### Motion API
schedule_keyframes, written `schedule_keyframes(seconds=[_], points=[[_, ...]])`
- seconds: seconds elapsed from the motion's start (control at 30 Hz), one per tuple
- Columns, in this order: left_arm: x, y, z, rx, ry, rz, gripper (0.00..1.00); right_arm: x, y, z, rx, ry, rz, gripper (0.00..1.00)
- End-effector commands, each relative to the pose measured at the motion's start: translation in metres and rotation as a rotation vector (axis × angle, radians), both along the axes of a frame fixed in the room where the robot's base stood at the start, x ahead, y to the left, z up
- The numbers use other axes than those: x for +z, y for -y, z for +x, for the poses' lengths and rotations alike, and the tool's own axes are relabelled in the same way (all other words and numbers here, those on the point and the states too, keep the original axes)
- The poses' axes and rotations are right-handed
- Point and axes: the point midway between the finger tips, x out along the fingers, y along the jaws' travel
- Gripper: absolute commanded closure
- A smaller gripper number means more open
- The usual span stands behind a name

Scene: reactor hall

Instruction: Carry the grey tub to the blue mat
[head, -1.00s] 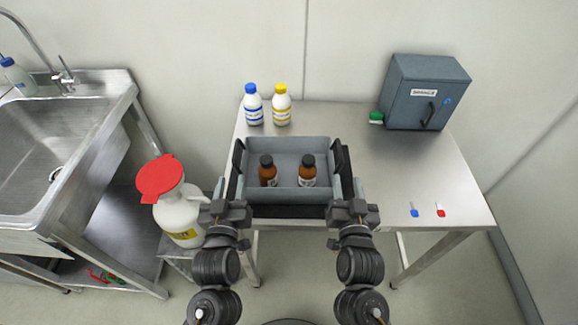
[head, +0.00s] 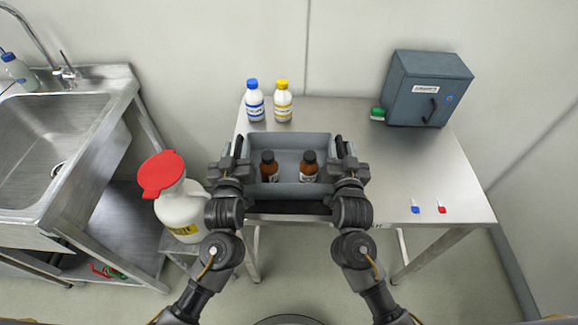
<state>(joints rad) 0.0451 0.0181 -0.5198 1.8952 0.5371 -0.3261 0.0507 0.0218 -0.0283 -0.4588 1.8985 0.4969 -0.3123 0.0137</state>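The grey tub (head: 290,189) sits at the front left part of the metal table, over a dark flat surface (head: 290,207). It holds two brown bottles with black caps, the left one (head: 269,170) and the right one (head: 309,170), both upright. My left gripper (head: 236,157) is at the tub's left side, and my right gripper (head: 344,157) is at its right side, by the dark handles. The fingers merge with the handles, so I cannot tell whether either is shut. No blue mat shows in the head view.
A blue-labelled bottle (head: 255,103) and a yellow-capped bottle (head: 283,103) stand behind the tub. A grey cabinet (head: 427,90), a green item (head: 377,114) and small blue (head: 415,206) and red (head: 441,206) pieces are at right. A red-lidded jug (head: 181,211) stands left. The table's middle right is clear.

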Motion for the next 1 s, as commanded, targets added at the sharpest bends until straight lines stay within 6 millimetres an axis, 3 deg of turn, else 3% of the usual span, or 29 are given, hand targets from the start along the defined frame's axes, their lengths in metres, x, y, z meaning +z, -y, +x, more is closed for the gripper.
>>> schedule_keyframes(seconds=[0.33,0.6,1.0], points=[[-0.0002,0.0000,0.0024,0.000,-0.001,0.000,0.64,-0.0001,0.0004,0.0026,-0.001,0.000,0.000,0.64],[-0.0003,-0.0001,0.0022,0.001,-0.001,0.000,0.99,0.0000,0.0005,0.0024,-0.001,0.000,0.000,0.99],[0.0011,-0.0006,0.0024,0.001,0.002,0.000,1.00,0.0014,0.0009,0.0026,-0.002,0.003,0.000,1.00]])
